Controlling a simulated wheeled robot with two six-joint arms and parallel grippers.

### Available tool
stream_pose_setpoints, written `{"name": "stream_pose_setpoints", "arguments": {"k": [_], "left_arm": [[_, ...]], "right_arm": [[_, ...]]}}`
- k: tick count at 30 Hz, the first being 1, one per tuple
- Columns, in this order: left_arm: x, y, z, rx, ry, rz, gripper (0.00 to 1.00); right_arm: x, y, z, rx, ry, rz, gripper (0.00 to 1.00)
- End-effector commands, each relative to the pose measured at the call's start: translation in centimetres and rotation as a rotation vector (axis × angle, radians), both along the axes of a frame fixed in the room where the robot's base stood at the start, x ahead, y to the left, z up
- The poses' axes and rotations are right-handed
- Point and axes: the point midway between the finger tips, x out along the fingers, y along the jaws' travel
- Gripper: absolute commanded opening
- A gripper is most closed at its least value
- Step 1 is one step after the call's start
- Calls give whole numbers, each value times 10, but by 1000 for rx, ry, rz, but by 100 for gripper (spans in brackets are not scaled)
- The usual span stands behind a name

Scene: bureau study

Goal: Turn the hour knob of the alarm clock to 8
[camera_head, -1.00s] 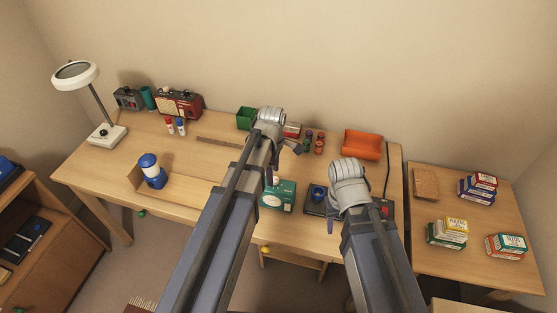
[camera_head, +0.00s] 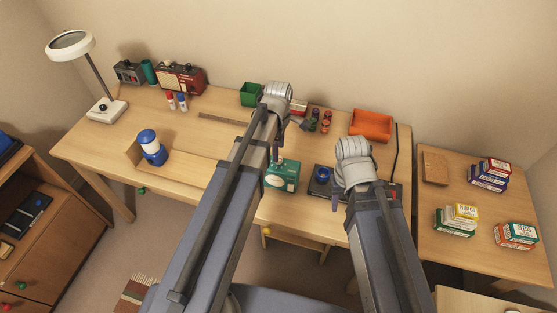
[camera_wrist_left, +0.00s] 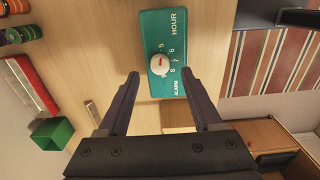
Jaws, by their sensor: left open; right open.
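The alarm clock is a teal box (camera_head: 286,177) near the front edge of the desk, partly covered by my left arm in the head view.
A blue lantern (camera_head: 151,147), lamp base (camera_head: 106,111) and red radio (camera_head: 181,79) stand on the left of the desk. A green box (camera_head: 251,94) and orange tray (camera_head: 370,125) are at the back. A blue round item (camera_head: 322,173) sits right of the clock.

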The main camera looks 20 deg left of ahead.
Motion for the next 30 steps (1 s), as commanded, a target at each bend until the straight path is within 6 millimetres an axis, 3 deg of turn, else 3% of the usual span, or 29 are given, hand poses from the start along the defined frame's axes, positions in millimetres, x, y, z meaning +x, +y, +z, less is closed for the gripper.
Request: {"name": "stream_pose_setpoints", "arguments": {"k": [1,7,19,30], "left_arm": [[0,0,-14,0,0,0,66],[0,0,-35,0,0,0,66],[0,0,-39,0,0,0,66],[0,0,-39,0,0,0,25]], "right_arm": [[0,0,-14,0,0,0,47],[0,0,-35,0,0,0,47],[0,0,-39,0,0,0,47],[0,0,-39,0,0,0,47]]}}
